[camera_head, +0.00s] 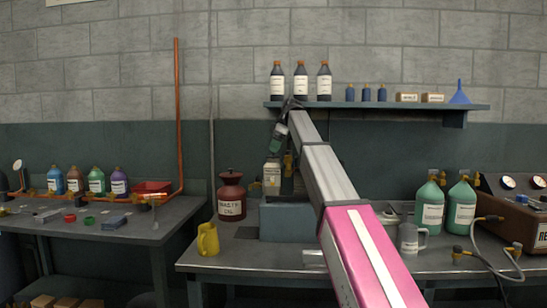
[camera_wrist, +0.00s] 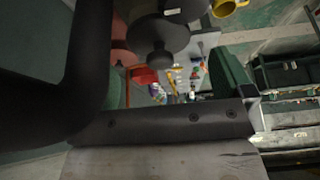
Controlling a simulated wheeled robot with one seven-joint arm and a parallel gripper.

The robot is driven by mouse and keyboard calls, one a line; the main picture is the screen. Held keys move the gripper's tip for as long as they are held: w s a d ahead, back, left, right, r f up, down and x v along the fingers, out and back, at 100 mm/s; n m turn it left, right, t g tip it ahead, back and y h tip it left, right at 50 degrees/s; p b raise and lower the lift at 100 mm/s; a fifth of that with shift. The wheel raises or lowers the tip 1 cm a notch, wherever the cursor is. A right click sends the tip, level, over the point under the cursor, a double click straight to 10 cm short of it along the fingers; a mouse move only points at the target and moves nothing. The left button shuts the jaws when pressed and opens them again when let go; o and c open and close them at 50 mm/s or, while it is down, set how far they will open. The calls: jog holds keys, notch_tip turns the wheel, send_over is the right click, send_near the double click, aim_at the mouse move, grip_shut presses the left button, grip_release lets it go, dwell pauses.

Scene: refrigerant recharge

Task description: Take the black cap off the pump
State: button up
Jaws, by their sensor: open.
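My gripper (camera_head: 278,146) hangs at the end of my raised arm in the head view, above a blue-grey box-shaped body (camera_head: 286,221) on the right bench, which may be the pump. It is open, and I see nothing held in it. A small pale bottle (camera_head: 272,173) and brass fittings (camera_head: 288,166) show just below it. I cannot make out the black cap for certain. In the wrist view a dark round part with a knob (camera_wrist: 160,58) shows at upper centre; I cannot tell what it belongs to. Large dark shapes hide much of that view.
A red waste-oil can (camera_head: 231,197) and a yellow jug (camera_head: 208,239) stand left of the box. A wall shelf (camera_head: 400,105) with bottles is close behind my arm.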

jog(key=x, duration=0.2)
jog(key=shift+a+f, duration=0.1)
jog(key=shift+f, duration=0.15)
jog(key=shift+c, duration=0.3)
jog(key=c, duration=0.9)
jog(key=shift+r, duration=0.15)
